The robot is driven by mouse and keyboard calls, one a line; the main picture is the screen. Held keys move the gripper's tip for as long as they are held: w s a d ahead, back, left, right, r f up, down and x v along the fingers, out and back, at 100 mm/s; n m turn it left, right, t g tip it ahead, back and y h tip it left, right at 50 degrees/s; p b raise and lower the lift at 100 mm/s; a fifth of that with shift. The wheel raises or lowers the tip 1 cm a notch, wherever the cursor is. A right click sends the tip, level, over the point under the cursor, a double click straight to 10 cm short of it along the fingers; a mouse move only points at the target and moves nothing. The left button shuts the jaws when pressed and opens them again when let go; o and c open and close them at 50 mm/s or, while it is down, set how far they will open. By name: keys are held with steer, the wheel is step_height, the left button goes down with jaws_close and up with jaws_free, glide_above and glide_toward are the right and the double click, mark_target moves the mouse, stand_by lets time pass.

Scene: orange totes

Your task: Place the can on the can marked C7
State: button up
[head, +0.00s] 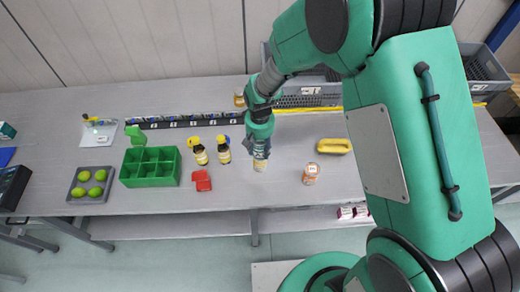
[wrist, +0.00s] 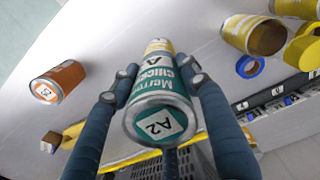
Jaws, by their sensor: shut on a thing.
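My gripper (wrist: 163,80) is shut on a teal can (wrist: 162,100), its fingers on both sides. The can's lid faces the wrist camera and reads A2. In the head view my gripper (head: 262,140) and the can (head: 261,157) are over the middle of the table. A yellow part (wrist: 159,46) shows at the can's far end; I cannot tell whether it is a second can beneath or the same can. An orange can (wrist: 62,78) stands upright to the left in the wrist view, apart from my gripper; its lid mark is not clearly readable. It also shows in the head view (head: 311,174).
A green divided tray (head: 150,168) is further left. A yellow object (head: 335,146) lies behind the orange can. Grey totes (head: 300,100) stand along the back.

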steer(key=shift+f, duration=0.45)
steer(key=shift+f, duration=0.1)
steer(key=o, duration=1.4)
steer(key=shift+o, duration=0.2)
step_height(320, 180, up, 12)
steer(key=shift+r, duration=0.1)
steer(key=shift+r, duration=0.1)
